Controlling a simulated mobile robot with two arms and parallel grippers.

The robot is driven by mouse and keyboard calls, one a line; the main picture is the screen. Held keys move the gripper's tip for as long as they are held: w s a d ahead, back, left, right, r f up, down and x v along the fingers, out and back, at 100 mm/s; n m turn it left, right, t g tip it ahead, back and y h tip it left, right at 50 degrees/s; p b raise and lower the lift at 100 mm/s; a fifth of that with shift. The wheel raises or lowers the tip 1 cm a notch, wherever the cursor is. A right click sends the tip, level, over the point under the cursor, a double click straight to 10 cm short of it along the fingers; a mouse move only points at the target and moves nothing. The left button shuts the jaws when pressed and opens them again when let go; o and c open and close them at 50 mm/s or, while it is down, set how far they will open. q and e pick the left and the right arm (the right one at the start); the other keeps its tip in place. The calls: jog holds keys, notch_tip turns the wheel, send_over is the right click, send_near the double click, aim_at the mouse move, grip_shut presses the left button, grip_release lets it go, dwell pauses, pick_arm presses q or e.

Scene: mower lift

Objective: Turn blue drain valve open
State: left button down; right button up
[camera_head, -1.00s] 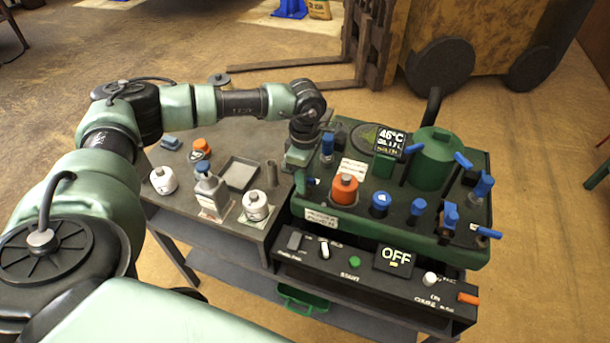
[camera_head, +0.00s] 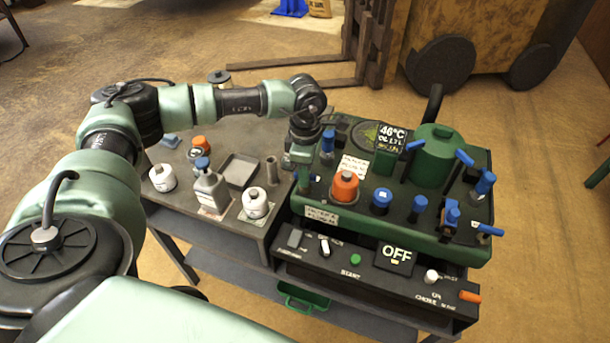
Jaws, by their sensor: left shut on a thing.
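The green machine (camera_head: 460,246) stands on the bench at right of centre and carries several blue-handled valves and caps. My left gripper (camera_head: 300,178) points down at the machine's left end. It is shut on a small part there, which looks like the blue drain valve. The gripper hides that part almost wholly, so I cannot tell the handle's angle. A blue-topped post (camera_head: 328,141) stands just right of my left wrist. My right gripper is not in view.
A grey side table (camera_head: 185,207) holds white jars, a grey bottle (camera_head: 208,188) and a square tray (camera_head: 239,170). An orange cap (camera_head: 345,186) is near the gripper. A panel below reads OFF (camera_head: 397,257). A forklift-like mast (camera_head: 370,40) stands behind.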

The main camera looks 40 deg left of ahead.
pick_arm(q)
jog(key=n+b, duration=0.1)
jog(key=n, duration=0.2)
jog(key=shift+n, duration=0.3)
jog(key=n+b, duration=0.1)
jog(key=n, duration=0.3)
jog(key=shift+n+b, duration=0.3)
jog(key=shift+b, duration=0.1)
jog(key=n+b, duration=0.1)
jog(key=n, duration=0.3)
jog(key=shift+r+n, duration=0.1)
jog(key=shift+n, duration=1.7)
jog(key=shift+w, duration=0.1)
jog(key=c, duration=1.5)
grip_release()
jog(key=shift+o, duration=0.2)
